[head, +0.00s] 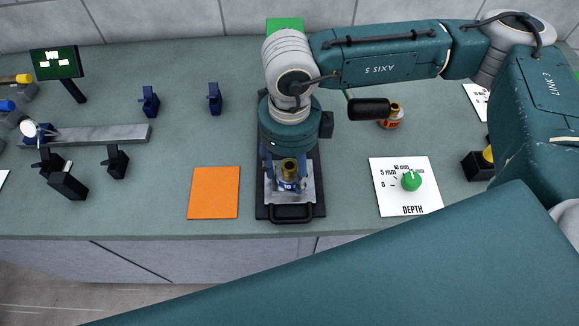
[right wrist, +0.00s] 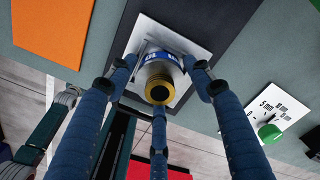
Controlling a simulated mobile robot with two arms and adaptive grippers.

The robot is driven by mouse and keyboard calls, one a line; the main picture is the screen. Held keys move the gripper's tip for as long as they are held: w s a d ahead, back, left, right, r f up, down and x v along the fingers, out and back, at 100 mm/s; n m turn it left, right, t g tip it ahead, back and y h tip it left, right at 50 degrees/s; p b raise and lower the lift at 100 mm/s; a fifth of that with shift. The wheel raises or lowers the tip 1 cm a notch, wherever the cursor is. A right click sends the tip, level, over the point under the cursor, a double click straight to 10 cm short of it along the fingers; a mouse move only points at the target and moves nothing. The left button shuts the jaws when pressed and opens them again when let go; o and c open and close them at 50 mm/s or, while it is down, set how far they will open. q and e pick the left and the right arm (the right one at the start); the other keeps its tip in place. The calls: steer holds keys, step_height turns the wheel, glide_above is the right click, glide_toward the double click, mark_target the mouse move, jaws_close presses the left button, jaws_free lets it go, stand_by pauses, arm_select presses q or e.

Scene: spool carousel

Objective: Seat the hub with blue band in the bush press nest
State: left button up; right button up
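The hub with blue band (head: 289,172) stands upright on the bright metal plate of a black press base (head: 290,212). Its brass top and blue band (right wrist: 158,58) show in the right wrist view. The nest is hidden beneath the hub, and I cannot tell how deep it sits. My right gripper (head: 287,168) points down over it. In the right wrist view its blue fingers (right wrist: 158,75) stand spread around the hub, with gaps visible at its left and right. The gripper looks open. My left gripper is not in view.
An orange mat (head: 214,192) lies left of the press. A DEPTH dial card (head: 405,198) with a green knob lies right. An orange-labelled jar (head: 390,118) stands behind the card. Dark blue clamps and a grey bar (head: 95,134) are at the left. The front strip of bench is clear.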

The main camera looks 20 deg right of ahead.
steer(key=shift+o, duration=0.4)
steer(key=shift+r, duration=0.15)
steer(key=shift+r+p, duration=0.2)
steer(key=shift+p, duration=0.2)
step_height(320, 180, up, 10)
steer(key=b, duration=0.2)
steer(key=shift+r+b, duration=0.25)
steer(key=shift+b, duration=0.05)
steer(key=shift+r, duration=0.6)
